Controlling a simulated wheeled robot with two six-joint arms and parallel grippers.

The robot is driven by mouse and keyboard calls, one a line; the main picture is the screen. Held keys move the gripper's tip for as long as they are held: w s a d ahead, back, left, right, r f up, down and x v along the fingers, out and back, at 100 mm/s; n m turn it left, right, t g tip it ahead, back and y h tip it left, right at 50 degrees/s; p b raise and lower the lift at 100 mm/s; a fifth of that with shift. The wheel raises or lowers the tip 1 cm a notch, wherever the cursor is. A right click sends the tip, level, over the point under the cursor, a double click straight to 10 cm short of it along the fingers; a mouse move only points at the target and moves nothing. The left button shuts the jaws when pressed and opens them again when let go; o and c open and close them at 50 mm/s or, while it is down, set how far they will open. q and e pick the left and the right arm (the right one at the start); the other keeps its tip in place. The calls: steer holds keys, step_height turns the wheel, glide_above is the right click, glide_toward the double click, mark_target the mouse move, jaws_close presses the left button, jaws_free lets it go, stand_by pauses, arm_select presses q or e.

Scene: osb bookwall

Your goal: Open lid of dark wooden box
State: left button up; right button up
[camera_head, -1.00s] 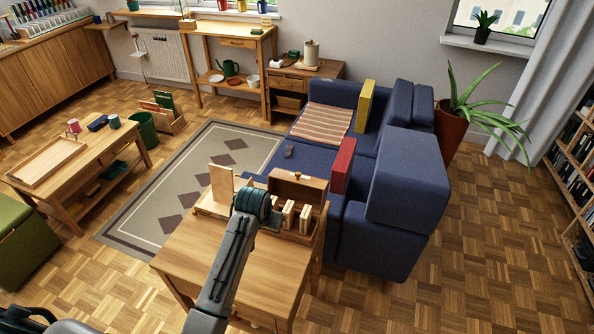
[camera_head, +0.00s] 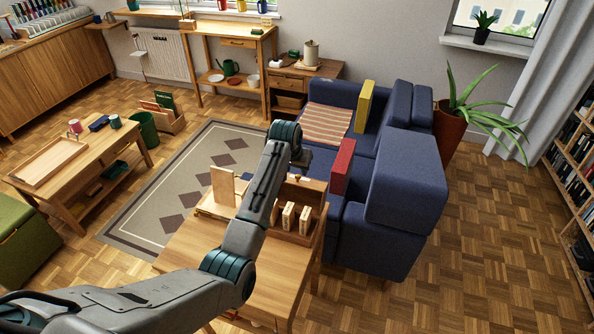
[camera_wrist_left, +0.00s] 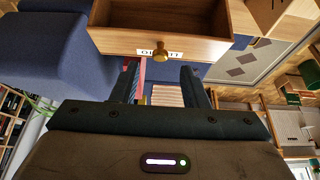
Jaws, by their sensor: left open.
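The dark wooden box (camera_head: 313,184) stands at the far edge of the near wooden table, partly hidden behind my left arm in the head view. A small brass knob (camera_wrist_left: 160,50) sits on its wooden front beside a white label (camera_wrist_left: 145,53) in the left wrist view. My left gripper (camera_wrist_left: 161,75) is open, with nothing between its two dark fingers. The knob lies just beyond the fingertips, roughly centred between them; contact cannot be made out. In the head view my left gripper (camera_head: 301,157) is over the box's far side, its fingers hard to make out. My right gripper is out of view.
Small upright wooden pieces (camera_head: 289,215) stand in front of the box. An upright wooden board (camera_head: 222,186) is to the left on the near table (camera_head: 195,245). The blue sofa (camera_head: 400,200), with a red block (camera_head: 342,166), is close on the right.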

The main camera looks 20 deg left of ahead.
mark_target(298, 176)
arm_select(q)
steer(key=shift+x, duration=2)
jaws_close()
steer(key=shift+w+f, duration=0.1)
